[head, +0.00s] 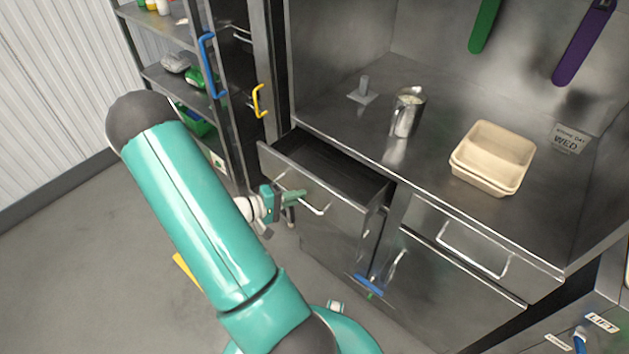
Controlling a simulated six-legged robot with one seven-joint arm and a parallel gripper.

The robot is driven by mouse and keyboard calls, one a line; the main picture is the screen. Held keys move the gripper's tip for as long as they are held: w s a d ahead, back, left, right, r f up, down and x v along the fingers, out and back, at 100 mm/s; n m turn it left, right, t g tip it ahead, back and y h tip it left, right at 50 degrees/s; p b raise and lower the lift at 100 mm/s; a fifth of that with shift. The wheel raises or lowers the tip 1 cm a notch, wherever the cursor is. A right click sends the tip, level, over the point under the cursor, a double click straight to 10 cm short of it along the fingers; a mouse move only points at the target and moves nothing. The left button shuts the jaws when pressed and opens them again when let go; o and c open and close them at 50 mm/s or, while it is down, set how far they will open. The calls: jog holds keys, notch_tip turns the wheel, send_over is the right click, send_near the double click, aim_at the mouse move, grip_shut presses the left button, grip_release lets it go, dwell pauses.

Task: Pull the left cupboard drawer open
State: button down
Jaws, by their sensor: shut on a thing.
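The left cupboard drawer (338,207) is a metal drawer under the counter, and it stands partly open with its dark inside showing at the top. A light metal bar handle (316,210) runs across its front. My gripper (294,197) is at the left part of this handle and shut on it. The fingertips are small and partly hidden, so their exact hold is hard to see. My teal arm reaches up from the bottom of the head view to the drawer front.
The right drawer (480,235) is shut. On the counter (440,180) stand a metal jug (407,113) and a stack of beige trays (488,158). A shelf rack (170,75) with blue and yellow handles is at the left. Open floor (70,270) lies at the lower left.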

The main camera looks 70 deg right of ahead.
jog(key=w+a, duration=0.5)
jog(key=a, duration=0.7)
jog(key=shift+w+a, duration=0.15)
jog(key=c, duration=1.5)
grip_release()
jog(key=v, duration=1.3)
jog(key=shift+w+a+r, duration=0.2)
jog(key=shift+w+a, duration=0.05)
jog(key=shift+w, duration=0.05)
